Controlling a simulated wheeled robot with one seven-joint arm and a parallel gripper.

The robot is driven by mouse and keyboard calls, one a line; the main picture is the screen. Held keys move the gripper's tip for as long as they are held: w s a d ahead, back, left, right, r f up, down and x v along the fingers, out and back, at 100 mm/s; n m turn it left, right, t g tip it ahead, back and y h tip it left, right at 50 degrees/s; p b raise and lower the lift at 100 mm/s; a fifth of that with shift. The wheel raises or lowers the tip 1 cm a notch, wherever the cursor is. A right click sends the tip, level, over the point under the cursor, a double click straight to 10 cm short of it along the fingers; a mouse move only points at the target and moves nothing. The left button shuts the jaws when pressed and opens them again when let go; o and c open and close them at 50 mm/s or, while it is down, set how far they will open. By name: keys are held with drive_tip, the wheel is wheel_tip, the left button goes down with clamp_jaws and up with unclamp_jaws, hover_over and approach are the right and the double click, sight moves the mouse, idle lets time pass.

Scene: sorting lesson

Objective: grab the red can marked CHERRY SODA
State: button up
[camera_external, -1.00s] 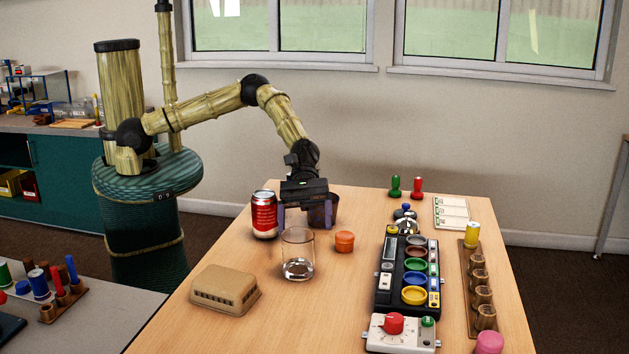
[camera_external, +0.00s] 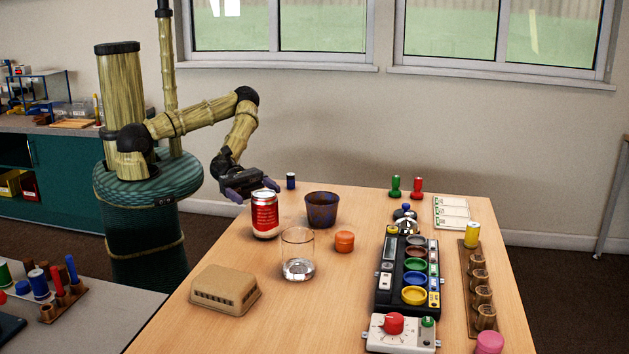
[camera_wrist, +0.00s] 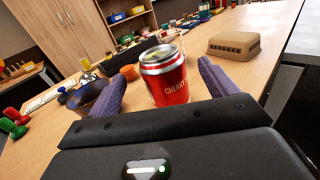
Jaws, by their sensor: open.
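The red can (camera_external: 264,216) with a silver top stands upright near the table's left back edge. In the wrist view the can (camera_wrist: 165,84) shows lettering that starts with CHERRY; the rest is turned out of sight. My gripper (camera_external: 256,191) is just behind and left of the can in the external view. Its two purple fingers are spread wide. In the wrist view my gripper (camera_wrist: 160,88) faces the can, which shows between the fingers in the picture. I see no finger touching it.
A dark blue-brown cup (camera_external: 322,210) stands right of the can, and a small dark blue cylinder (camera_external: 291,181) behind it. A clear glass (camera_external: 298,255), an orange lid (camera_external: 344,242) and a tan vented box (camera_external: 225,289) are nearer the front.

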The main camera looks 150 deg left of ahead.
sight(271, 207)
drive_tip(key=shift+s+d+f+n, duration=0.1)
drive_tip(key=shift+s+f+n, duration=0.2)
drive_tip(key=shift+s+f, duration=0.15)
drive_tip(key=shift+w, duration=0.15)
drive_tip(key=shift+w, duration=0.75)
drive_tip(key=w, duration=0.6)
drive_tip(key=shift+a+r, duration=0.1)
drive_tip(key=shift+a, duration=0.1)
drive_tip(key=shift+s, duration=0.1)
drive_tip(key=c, duration=1.1)
